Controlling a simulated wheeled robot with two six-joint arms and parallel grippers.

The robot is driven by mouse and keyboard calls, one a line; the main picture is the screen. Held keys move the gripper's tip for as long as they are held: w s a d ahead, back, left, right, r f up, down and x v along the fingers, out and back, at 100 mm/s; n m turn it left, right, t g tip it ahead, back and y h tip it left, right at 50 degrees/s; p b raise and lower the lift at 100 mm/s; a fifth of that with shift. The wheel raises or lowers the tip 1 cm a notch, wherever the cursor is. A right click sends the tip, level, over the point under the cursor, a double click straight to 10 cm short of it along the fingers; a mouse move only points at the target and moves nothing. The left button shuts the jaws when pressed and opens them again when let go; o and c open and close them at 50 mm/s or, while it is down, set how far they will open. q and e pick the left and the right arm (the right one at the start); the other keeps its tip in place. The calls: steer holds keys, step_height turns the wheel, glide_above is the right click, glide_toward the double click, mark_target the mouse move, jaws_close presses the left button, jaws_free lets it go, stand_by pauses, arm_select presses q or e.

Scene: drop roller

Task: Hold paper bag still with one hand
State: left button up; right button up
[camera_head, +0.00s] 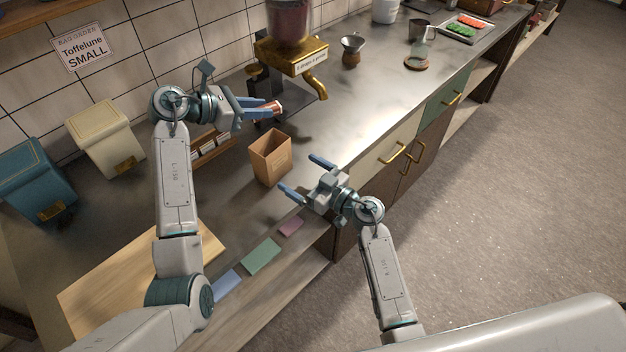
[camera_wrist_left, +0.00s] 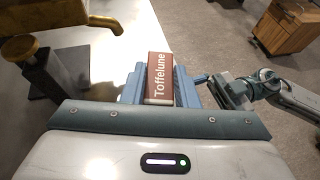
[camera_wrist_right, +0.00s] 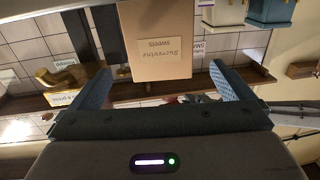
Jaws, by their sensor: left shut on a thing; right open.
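The paper bag (camera_head: 270,158) stands upright and open-topped on the counter. In the right wrist view the bag (camera_wrist_right: 155,40) shows a printed label and lies straight ahead, between the finger lines. My right gripper (camera_head: 306,177) is open at the counter's front edge, its fingers pointing at the bag; I cannot tell that they touch it. My left gripper (camera_head: 264,108) is shut on a red-brown packet (camera_wrist_left: 160,76) marked "Toffelune". It holds this packet above the counter, behind the bag and beside the brass machine.
The brass dispenser (camera_head: 292,58) with its spout stands behind the bag. A cream bin (camera_head: 104,138) and a blue bin (camera_head: 36,180) stand at left by the wall. A wooden board (camera_head: 110,285) and coloured cards (camera_head: 261,257) lie in front.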

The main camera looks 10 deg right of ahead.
mark_target(280, 161)
steer(key=x, duration=0.8)
steer(key=shift+w+a, duration=0.2)
steer(key=shift+w, duration=0.05)
steer(key=c, duration=0.8)
arm_select(q)
steer(key=shift+f, duration=4.55)
steer(key=o, duration=1.1)
steer(key=shift+r, duration=0.1)
steer(key=shift+c, duration=0.2)
